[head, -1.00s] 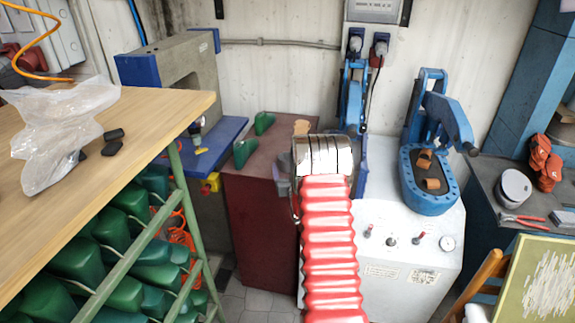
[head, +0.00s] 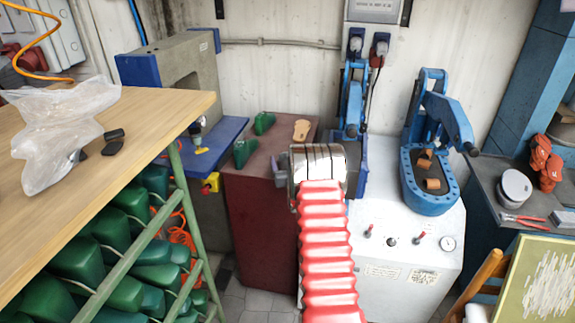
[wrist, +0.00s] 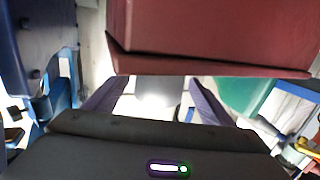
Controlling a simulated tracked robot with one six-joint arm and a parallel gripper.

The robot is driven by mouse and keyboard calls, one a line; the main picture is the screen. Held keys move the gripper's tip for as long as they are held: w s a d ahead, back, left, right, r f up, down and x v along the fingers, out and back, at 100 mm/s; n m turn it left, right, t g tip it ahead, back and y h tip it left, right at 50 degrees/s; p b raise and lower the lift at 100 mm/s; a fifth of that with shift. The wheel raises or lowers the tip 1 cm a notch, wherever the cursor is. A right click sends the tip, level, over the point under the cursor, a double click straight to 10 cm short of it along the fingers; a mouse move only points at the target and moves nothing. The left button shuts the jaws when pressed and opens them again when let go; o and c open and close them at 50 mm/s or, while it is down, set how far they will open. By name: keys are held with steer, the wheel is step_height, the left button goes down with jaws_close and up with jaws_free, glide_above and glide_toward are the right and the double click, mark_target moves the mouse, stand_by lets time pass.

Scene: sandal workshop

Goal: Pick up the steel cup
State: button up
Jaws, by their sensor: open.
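I cannot make out a steel cup for certain in either view; my silver wrist hides part of the red cabinet top and what lies beyond it. My gripper (head: 319,168) is at the end of the red ribbed arm, by the right front of the cabinet. Only bits of its purple-grey fingers show on either side of the wrist. In the wrist view, the two fingers of my gripper (wrist: 152,95) stand apart. A bright, washed-out pale patch shows between them, and I cannot tell what it is.
On the red cabinet (head: 254,205) lie green lasts (head: 245,152) and a tan sole (head: 301,130). A blue press (head: 432,180) stands on the white machine at right. A round grey tin (head: 515,187) sits on the right bench. The wooden table (head: 100,215) is at left.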

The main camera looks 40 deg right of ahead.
steer(key=shift+w+d, duration=0.15)
steer(key=shift+w, duration=0.1)
stand_by(0.4)
steer(key=c, duration=1.1)
steer(key=shift+r, duration=0.15)
step_height(320, 180, up, 10)
steer(key=shift+f, duration=0.1)
stand_by(0.5)
